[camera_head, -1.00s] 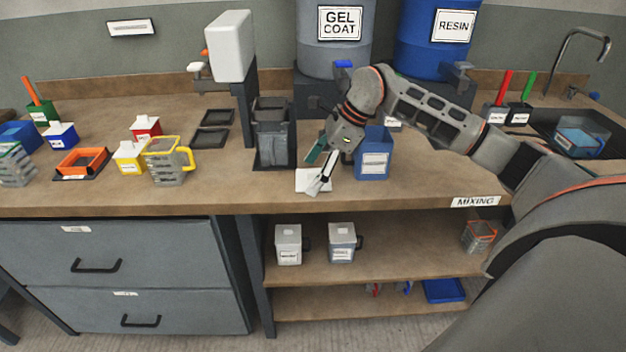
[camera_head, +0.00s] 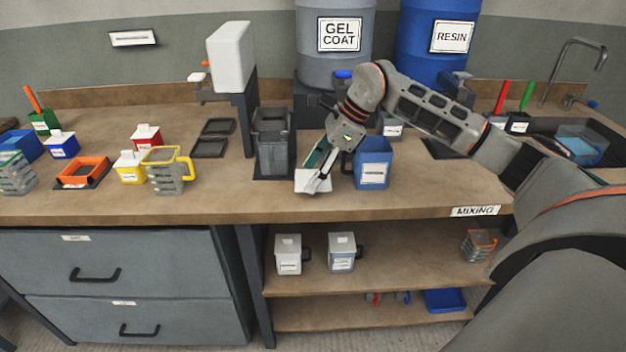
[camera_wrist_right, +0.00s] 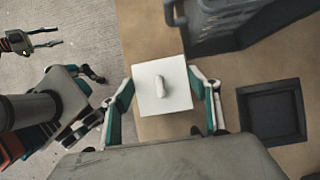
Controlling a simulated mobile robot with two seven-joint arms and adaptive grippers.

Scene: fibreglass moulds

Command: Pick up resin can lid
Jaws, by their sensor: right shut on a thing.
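The resin can lid is a white square plate (camera_head: 308,184) with a small rounded knob, near the bench's front edge in the head view. In the right wrist view the lid (camera_wrist_right: 150,102) sits between the two fingers, knob facing the camera. My right gripper (camera_head: 322,172) is shut on it, with one finger at each side edge (camera_wrist_right: 163,104). I cannot tell whether the lid touches the bench. A blue open-topped can (camera_head: 373,150) with an unreadable label stands just right of the gripper. My left gripper (camera_wrist_right: 52,37) shows only in the wrist view, its fingers apart and empty.
A grey container (camera_head: 273,152) stands left of the lid, beside a dispenser (camera_head: 232,60). Blue resin (camera_head: 432,60) and grey gel coat (camera_head: 322,70) drums stand behind. Coloured containers and a grey jug with yellow handle (camera_head: 168,178) are further left. Bench front is clear.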

